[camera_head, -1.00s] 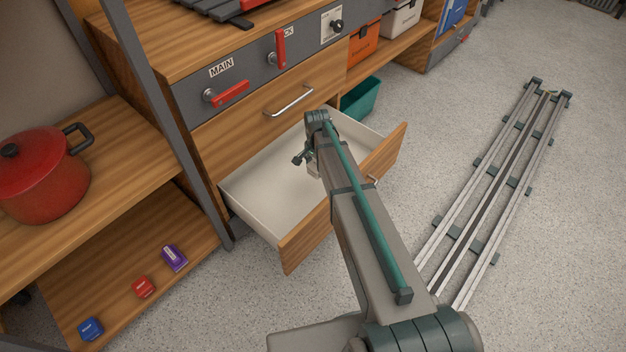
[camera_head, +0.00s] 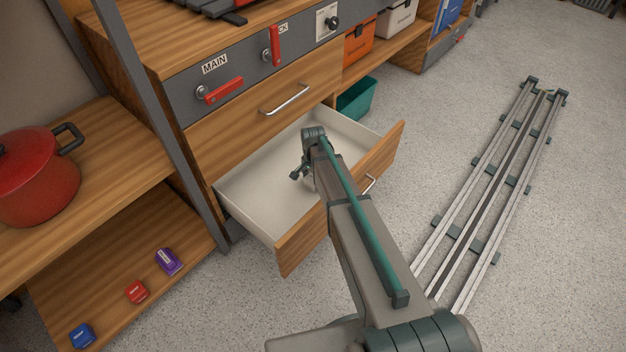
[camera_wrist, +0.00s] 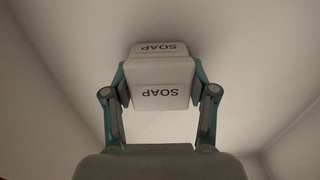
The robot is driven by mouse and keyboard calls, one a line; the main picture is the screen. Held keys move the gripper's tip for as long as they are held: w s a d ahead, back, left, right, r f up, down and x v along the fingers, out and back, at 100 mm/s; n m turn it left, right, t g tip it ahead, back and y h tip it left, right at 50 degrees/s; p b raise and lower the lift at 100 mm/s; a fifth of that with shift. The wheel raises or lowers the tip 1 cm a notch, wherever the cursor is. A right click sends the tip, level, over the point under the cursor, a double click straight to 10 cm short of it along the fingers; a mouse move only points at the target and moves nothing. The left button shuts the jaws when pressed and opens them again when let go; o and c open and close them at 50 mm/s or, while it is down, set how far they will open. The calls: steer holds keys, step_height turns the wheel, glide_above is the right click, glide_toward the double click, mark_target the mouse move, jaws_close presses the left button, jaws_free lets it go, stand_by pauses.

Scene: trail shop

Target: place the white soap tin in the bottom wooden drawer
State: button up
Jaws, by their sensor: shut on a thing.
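The white soap tin (camera_wrist: 160,85), marked SOAP, is between the two fingers of my gripper (camera_wrist: 160,92) in the wrist view. My gripper is shut on it. In the head view my gripper (camera_head: 298,174) is inside the open bottom wooden drawer (camera_head: 255,195), over its pale floor. The arm hides the tin there. The wrist view shows the drawer's pale inside around the tin. I cannot tell whether the tin touches the drawer floor.
A closed drawer with a metal handle (camera_head: 285,100) is above. The open drawer's wooden front (camera_head: 305,240) stands out over the floor. A teal bin (camera_head: 357,98) is behind it. A red pot (camera_head: 35,175) and small coloured boxes (camera_head: 168,261) are on shelves at left.

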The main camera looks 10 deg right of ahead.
steer(key=o, duration=1.2)
step_height(320, 180, up, 12)
steer(key=p, duration=0.4)
steer(key=shift+r, duration=0.15)
